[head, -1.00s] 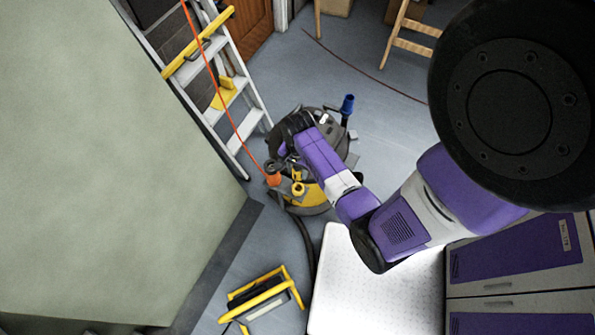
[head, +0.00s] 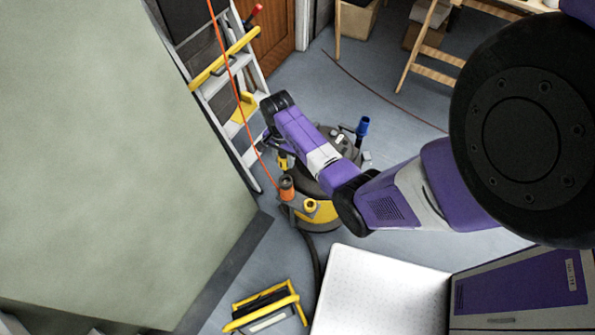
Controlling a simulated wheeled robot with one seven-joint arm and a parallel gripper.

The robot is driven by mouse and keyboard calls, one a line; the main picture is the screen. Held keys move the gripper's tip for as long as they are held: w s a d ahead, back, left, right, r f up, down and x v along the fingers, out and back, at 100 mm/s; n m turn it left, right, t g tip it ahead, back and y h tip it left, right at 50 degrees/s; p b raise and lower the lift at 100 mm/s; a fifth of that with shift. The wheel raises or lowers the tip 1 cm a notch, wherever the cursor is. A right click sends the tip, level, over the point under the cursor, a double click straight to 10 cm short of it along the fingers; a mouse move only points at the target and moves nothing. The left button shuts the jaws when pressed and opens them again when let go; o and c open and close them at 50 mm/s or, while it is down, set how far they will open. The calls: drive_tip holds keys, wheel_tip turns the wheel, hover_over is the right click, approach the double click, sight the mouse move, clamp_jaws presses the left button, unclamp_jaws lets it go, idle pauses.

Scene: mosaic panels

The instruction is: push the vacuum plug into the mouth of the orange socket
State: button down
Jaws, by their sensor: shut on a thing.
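The orange socket (head: 287,189) stands upright at the near left edge of the yellow and black vacuum (head: 325,214), in the head view. Its mouth faces up and looks dark. My gripper (head: 281,152) hangs from the bent wrist, a little above and behind the socket in the picture. It is shut on a small yellow and dark plug (head: 283,163). The plug shows just above the orange socket, apart from its mouth as far as I can see. The fingers are small and partly hidden by my wrist.
An orange cord (head: 241,108) runs down past a ladder (head: 236,82). A pale green block (head: 110,150) fills the left. A white table (head: 380,290) stands in front.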

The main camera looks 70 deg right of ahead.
sight(284, 168)
drive_tip(key=shift+a+f, duration=0.25)
drive_tip(key=shift+a, duration=0.35)
drive_tip(key=shift+a, duration=0.1)
drive_tip(key=shift+f+b, duration=1.5)
drive_tip(key=shift+f, duration=0.95)
drive_tip(key=shift+s+f+b, duration=0.15)
drive_tip(key=shift+f+b, duration=0.65)
drive_tip(key=shift+f, duration=0.85)
drive_tip(key=c, duration=0.8)
unclamp_jaws()
drive_tip(key=shift+r, duration=0.15)
